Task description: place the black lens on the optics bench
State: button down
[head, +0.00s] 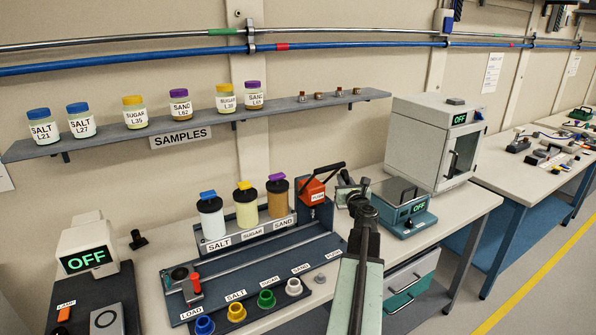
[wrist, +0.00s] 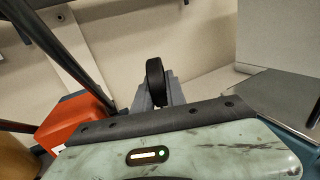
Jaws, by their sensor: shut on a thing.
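My gripper (wrist: 158,98) is shut on a black, round-edged disc, the black lens (wrist: 154,72), in the wrist view. The lens stands edge-on between the grey fingers, with beige wall behind it. The lens cannot be made out clearly there. No label marks the optics bench; the long table at the far right (head: 490,178) holds several small parts, but I cannot tell whether it is that bench.
A sample shelf (head: 100,143) and pipes run along the wall. A yellow line (head: 535,275) crosses the floor at right.

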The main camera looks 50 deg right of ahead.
aim_at(346, 174)
notch_tip(346, 174, up, 3)
jog(key=shift+r+p, duration=0.1)
jog(key=shift+p, duration=1.15)
jog(key=shift+f, duration=0.25)
jog(key=shift+b, duration=0.3)
notch_tip(346, 174, down, 13)
jog(key=b, duration=1.3)
jog(key=shift+f, duration=0.2)
jog(key=shift+s+r, duration=0.1)
jog(key=shift+r, duration=0.2)
jog(key=shift+f, duration=0.25)
jog(key=c, duration=1.4)
grip_release()
jog(key=shift+r, duration=0.1)
jog(key=shift+o, duration=0.2)
